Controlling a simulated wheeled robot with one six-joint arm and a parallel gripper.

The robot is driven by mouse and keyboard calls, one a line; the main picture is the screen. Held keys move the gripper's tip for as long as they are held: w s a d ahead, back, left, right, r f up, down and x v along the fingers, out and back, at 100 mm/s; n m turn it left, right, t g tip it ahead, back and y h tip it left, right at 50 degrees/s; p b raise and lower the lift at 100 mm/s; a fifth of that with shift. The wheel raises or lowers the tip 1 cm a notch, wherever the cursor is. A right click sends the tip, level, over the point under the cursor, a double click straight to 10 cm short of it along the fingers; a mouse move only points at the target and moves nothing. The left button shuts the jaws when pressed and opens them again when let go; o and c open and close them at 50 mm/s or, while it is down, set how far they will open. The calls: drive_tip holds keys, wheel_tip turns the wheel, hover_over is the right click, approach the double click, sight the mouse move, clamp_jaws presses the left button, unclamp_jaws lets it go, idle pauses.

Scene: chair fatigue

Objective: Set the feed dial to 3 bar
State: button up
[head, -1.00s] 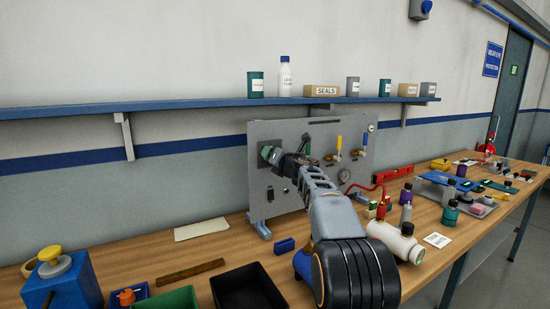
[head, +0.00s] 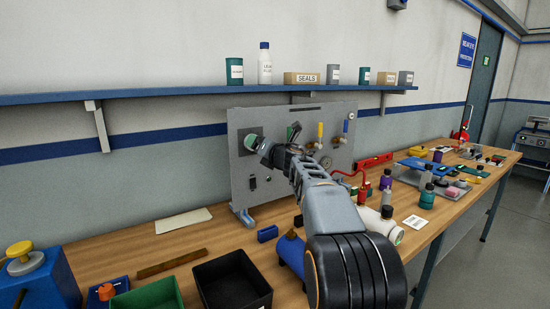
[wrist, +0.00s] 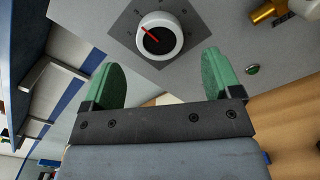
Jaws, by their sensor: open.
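The feed dial (wrist: 160,36) is a round white knob with a red pointer on a grey scale plate (wrist: 130,22), seen in the wrist view. The pointer is aimed up and left in that picture; the scale figures are too small to read. My gripper (wrist: 162,73) is open, with its two green fingers apart. The dial is beyond and between the fingertips, with nothing held. In the head view my gripper (head: 272,138) is in front of the upper left part of the grey panel (head: 241,188); the dial itself is hidden there.
Yellow-handled (head: 320,130) and blue-handled (head: 346,126) valves are on the panel right of my gripper. A black tray (head: 232,283), a green tray (head: 150,296) and a blue block (head: 267,234) are on the bench. A shelf (head: 190,96) runs above the panel.

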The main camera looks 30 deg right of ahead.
drive_tip(key=s+d+b, duration=0.1)
drive_tip(key=s, duration=0.8)
drive_tip(key=s+a+f+m+g+p, duration=0.5)
drive_tip(key=s+a+f+m+g, duration=0.2)
drive_tip(key=s+m, duration=0.6)
drive_tip(key=s+a+f+m+g+h+p, duration=0.1)
drive_tip(key=s+a+f+m+g+p, duration=0.4)
drive_tip(key=s+f+m, duration=0.7)
drive_tip(key=s+a+m+g, duration=0.1)
drive_tip(key=a+m+g, duration=0.1)
drive_tip(key=a+m, duration=0.2)
drive_tip(key=shift+m+h, duration=0.3)
drive_tip(key=shift+m, duration=0.5)
drive_tip(key=shift+d, duration=0.1)
